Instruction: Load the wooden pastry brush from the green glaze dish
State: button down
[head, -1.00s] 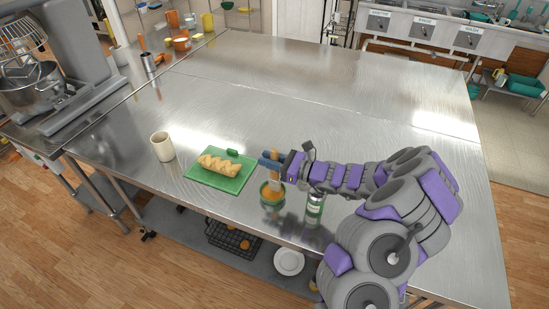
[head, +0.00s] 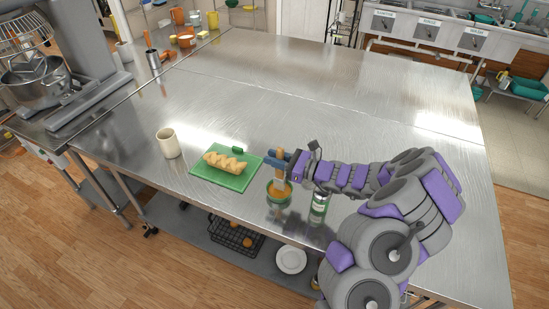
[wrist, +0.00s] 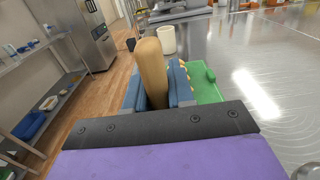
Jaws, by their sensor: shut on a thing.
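The green glaze dish (head: 286,199) with orange-brown glaze stands near the front edge of the steel table. My gripper (head: 277,163) is above it, its blue fingers shut on the wooden pastry brush (head: 281,178). The brush stands roughly upright, its lower end down at the dish. In the wrist view the thick wooden handle (wrist: 152,72) rises between the blue fingers (wrist: 158,92). The bristles are hidden in the wrist view, and I cannot tell how deep they sit in the glaze.
A braided loaf (head: 225,162) lies on a green board (head: 237,182) left of the dish. A cream mug (head: 168,143) stands farther left. The table behind is clear.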

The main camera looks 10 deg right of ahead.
jog(key=shift+d+f, duration=0.1)
jog(key=shift+d, duration=0.85)
jog(key=shift+a, duration=0.75)
jog(key=shift+d+f, duration=0.1)
jog(key=shift+d, duration=0.05)
notch_tip(320, 180, up, 6)
jog(key=p, duration=0.4)
jog(key=shift+d+p, duration=0.15)
jog(key=shift+p, duration=0.15)
jog(key=shift+f, duration=0.1)
